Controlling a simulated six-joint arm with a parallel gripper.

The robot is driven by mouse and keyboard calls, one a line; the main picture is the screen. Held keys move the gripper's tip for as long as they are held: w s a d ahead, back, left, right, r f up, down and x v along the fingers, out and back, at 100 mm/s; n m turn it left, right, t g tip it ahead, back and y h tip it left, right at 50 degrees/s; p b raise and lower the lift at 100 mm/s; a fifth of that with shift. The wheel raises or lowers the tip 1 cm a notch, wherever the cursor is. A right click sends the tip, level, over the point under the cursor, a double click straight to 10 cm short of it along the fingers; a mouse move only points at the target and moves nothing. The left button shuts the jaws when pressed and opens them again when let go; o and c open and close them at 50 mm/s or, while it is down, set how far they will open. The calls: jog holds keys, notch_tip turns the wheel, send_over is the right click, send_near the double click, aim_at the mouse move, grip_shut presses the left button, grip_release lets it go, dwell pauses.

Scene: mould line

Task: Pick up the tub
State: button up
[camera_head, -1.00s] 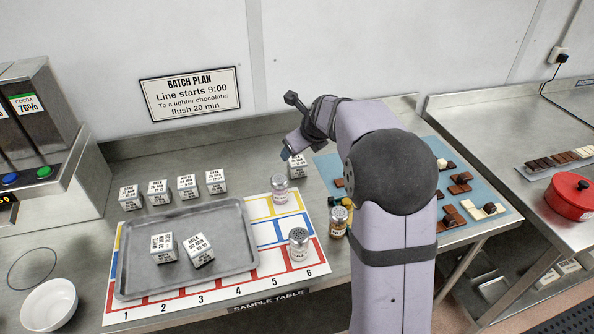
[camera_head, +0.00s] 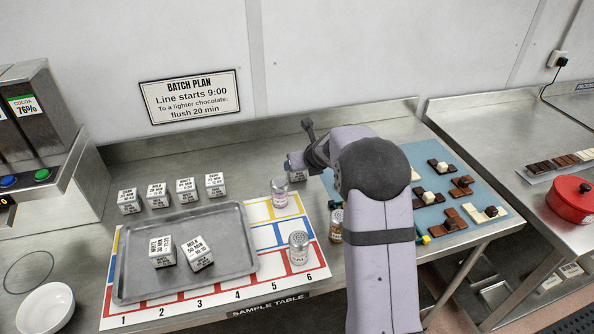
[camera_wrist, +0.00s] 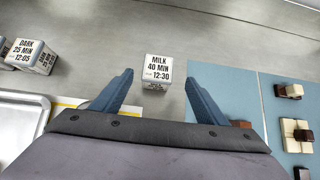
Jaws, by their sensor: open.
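A white cube-shaped tub labelled MILK 40 MIN 12:30 (camera_wrist: 157,70) stands on the bare steel table in the wrist view. It lies ahead of my open gripper (camera_wrist: 157,84), roughly in line with the gap between the two blue fingers, with nothing held. In the head view this tub (camera_head: 299,175) shows only in part, just behind my gripper (camera_head: 289,164). Similar tubs stand in a row (camera_head: 187,189) behind the metal tray (camera_head: 233,262), and two more tubs (camera_head: 180,252) are on the tray.
A shaker (camera_head: 279,193) stands close to my gripper at its left, and another shaker (camera_head: 299,247) stands nearer the front on the numbered mat (camera_head: 283,285). A blue mat (camera_head: 437,218) with chocolate pieces lies right of the tub. A white bowl (camera_head: 45,308) is at front left.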

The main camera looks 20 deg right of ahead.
jog(key=shift+f, duration=0.1)
jog(key=shift+a+p+x, duration=0.15)
jog(key=shift+p+x, duration=0.25)
jog(key=shift+x, duration=0.9)
jog(key=shift+a+p+x, duration=0.1)
jog(key=shift+p+x, duration=0.25)
jog(key=shift+x, duration=1.9)
jog(key=shift+w, duration=0.15)
jog(key=shift+c, duration=0.7)
jog(key=c, duration=1.1)
